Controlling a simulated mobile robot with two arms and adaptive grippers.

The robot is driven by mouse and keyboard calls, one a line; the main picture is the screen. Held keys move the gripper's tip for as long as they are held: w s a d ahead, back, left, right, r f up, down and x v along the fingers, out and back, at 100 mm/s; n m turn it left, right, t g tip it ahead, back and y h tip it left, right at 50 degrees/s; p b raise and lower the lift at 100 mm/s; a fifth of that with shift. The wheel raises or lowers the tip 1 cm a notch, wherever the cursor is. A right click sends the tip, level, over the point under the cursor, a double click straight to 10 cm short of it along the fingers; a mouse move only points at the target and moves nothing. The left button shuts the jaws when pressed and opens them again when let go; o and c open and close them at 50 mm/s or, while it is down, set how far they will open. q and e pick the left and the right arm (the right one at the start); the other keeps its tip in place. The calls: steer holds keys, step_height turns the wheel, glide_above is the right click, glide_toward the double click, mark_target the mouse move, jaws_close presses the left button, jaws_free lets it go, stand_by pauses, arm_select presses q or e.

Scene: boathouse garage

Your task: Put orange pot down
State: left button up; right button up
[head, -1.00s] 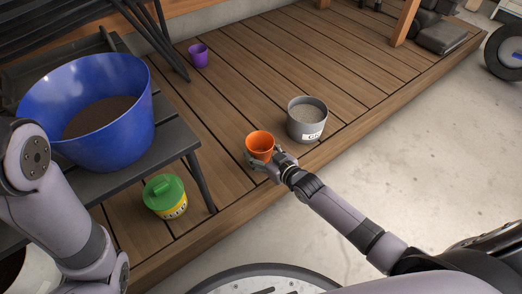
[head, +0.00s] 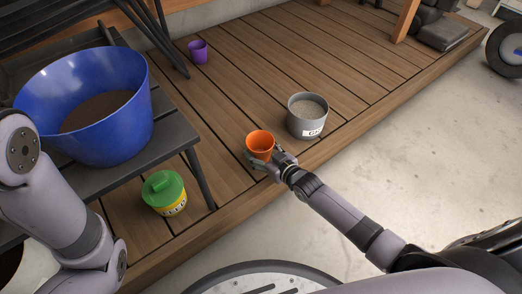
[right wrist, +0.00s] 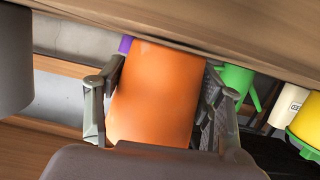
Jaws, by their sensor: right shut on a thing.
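The orange pot (head: 260,143) is upright over the wooden deck (head: 330,62), close to its front edge. My right gripper (head: 266,158) is shut on it, with fingers on either side of the wall. In the right wrist view the pot (right wrist: 157,92) fills the middle between the two fingers (right wrist: 160,105). I cannot tell whether its base touches the boards. My left arm shows at the left edge of the head view, but its gripper is out of view.
A grey bucket (head: 306,126) of pale grains stands just right of the pot. A yellow tub with a green lid (head: 164,193) is to the left, near a dark bench with a blue basin (head: 135,130). A purple cup (head: 198,52) stands farther back. Deck behind the pot is clear.

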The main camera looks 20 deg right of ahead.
steer(key=shift+f, duration=0.25)
stand_by(0.3)
steer(key=o, duration=1.5)
steer(key=shift+c, duration=0.2)
steer(key=v, duration=1.2)
steer(key=shift+c, duration=0.3)
jaws_close()
stand_by(1.0)
